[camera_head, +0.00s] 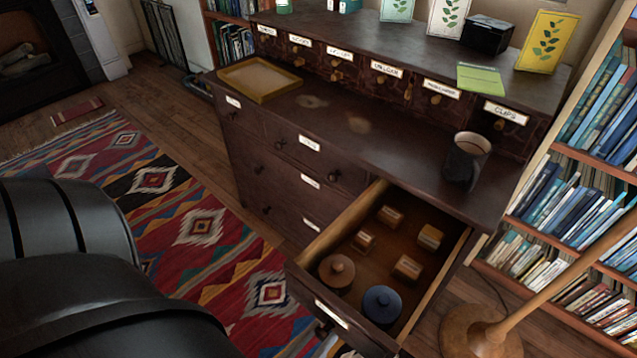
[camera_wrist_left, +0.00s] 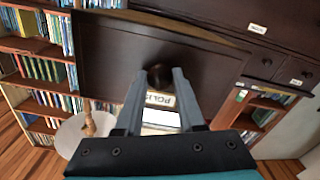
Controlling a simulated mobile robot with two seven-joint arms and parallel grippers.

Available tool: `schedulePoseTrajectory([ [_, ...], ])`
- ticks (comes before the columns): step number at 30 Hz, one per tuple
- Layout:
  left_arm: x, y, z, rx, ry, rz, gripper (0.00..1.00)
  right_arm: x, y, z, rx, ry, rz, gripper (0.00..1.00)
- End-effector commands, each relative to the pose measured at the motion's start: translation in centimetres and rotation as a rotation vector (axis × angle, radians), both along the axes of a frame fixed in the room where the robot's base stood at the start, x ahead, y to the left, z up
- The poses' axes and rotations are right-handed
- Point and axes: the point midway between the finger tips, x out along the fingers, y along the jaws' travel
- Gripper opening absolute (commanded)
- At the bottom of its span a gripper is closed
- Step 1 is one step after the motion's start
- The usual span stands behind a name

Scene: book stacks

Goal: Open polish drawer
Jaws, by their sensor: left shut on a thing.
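The polish drawer (camera_head: 334,313) stands pulled well out of the dark wooden cabinet at its lower right. Inside lie a brown round tin (camera_head: 336,271), a blue round tin (camera_head: 382,304) and several small boxes (camera_head: 408,267). In the left wrist view, the drawer front (camera_wrist_left: 110,60) carries a dark round knob (camera_wrist_left: 160,75) and a white label (camera_wrist_left: 160,100) reading "POLIS", partly covered by my fingers. My left gripper (camera_wrist_left: 158,76) is shut on the knob, a finger on each side. In the head view its fingers are hard to make out. My right gripper is not seen.
The cabinet top holds a wooden tray (camera_head: 262,80), a dark mug (camera_head: 466,160) and a green booklet (camera_head: 482,79). A wooden lamp base (camera_head: 480,335) stands right of the open drawer, before a bookshelf (camera_head: 590,150). A patterned rug (camera_head: 190,230) covers open floor at left.

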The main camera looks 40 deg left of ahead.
Motion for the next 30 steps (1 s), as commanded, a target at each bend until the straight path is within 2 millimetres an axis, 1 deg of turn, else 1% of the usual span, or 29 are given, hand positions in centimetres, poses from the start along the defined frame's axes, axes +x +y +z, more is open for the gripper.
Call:
schedulePoseTrajectory([
  [3, -0.07, -0.07, -0.13, -0.001, 0.005, -0.002, 0.0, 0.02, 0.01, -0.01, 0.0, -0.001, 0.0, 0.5],
  [4, -0.07, -0.08, -0.14, -0.001, 0.005, -0.002, 0.41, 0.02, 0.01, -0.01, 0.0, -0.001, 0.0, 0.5],
  [11, -0.02, -0.05, -0.08, 0.0, 0.003, -0.001, 0.67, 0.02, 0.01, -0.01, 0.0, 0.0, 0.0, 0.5],
  [26, -0.02, -0.02, -0.03, 0.0, 0.001, 0.0, 0.68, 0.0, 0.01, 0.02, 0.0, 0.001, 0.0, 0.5],
  [30, -0.95, 0.02, -0.05, 0.001, 0.003, 0.0, 0.68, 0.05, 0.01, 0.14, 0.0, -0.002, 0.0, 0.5],
])
